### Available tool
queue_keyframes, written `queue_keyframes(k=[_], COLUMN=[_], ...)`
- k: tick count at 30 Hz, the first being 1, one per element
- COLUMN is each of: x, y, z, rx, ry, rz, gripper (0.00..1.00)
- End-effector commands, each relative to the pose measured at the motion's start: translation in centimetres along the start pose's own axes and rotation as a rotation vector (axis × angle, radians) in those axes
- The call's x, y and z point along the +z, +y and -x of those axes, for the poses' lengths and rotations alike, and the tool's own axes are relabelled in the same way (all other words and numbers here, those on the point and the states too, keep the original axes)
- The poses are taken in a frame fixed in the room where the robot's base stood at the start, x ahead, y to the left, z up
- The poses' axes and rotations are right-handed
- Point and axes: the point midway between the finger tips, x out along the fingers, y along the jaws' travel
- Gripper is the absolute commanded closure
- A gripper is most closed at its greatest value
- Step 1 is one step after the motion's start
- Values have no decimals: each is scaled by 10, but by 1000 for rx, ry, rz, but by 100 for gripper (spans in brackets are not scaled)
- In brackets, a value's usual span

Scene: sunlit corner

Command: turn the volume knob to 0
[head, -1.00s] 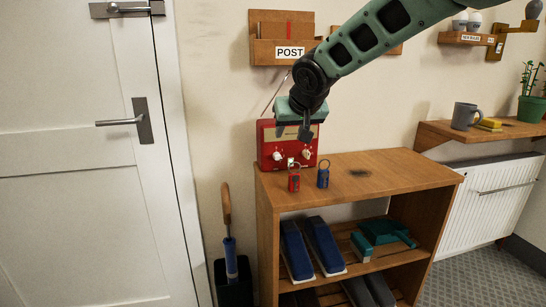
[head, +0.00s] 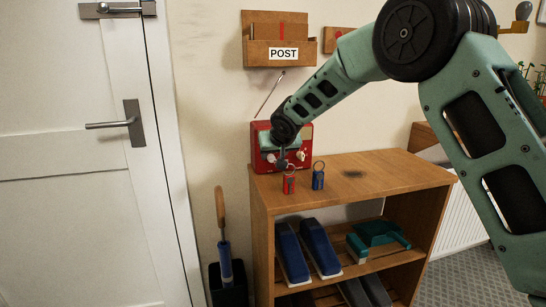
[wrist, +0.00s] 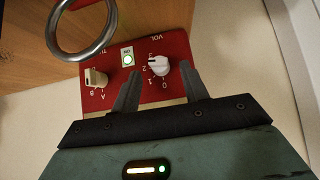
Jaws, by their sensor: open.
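The red radio (head: 305,143) stands at the left end of the wooden shelf unit. In the wrist view its panel (wrist: 100,98) appears upside down. The white volume knob (wrist: 159,66) sits by the "VOL" lettering, with numerals around it; its exact setting is too small to read. A cream A/B knob (wrist: 95,78) and a lit ON button (wrist: 128,58) are left of it. My gripper (wrist: 160,70) is open, with one fingertip on each side of the volume knob in the picture; contact cannot be told. In the head view my gripper (head: 281,162) covers part of the radio's front.
A red tag (head: 289,184) and a blue tag (head: 318,180), both with rings, stand on the shelf top (head: 385,170) in front of the radio. A metal ring (wrist: 84,28) looms close in the wrist view. The POST rack (head: 280,50) hangs above.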

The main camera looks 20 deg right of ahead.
Motion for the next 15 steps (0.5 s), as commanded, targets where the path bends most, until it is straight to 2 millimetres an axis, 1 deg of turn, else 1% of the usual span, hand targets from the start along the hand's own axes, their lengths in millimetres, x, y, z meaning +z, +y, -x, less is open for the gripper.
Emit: queue_keyframes(k=[1, 3, 6, 15], x=[0, 0, 0, 0], y=[0, 0, 0, 0], z=[-7, -13, -18, -21], rx=[0, 0, 0, 0], ry=[-1, -1, 1, 1], rz=[0, -1, -2, -1], gripper=[56, 56, 56, 56])
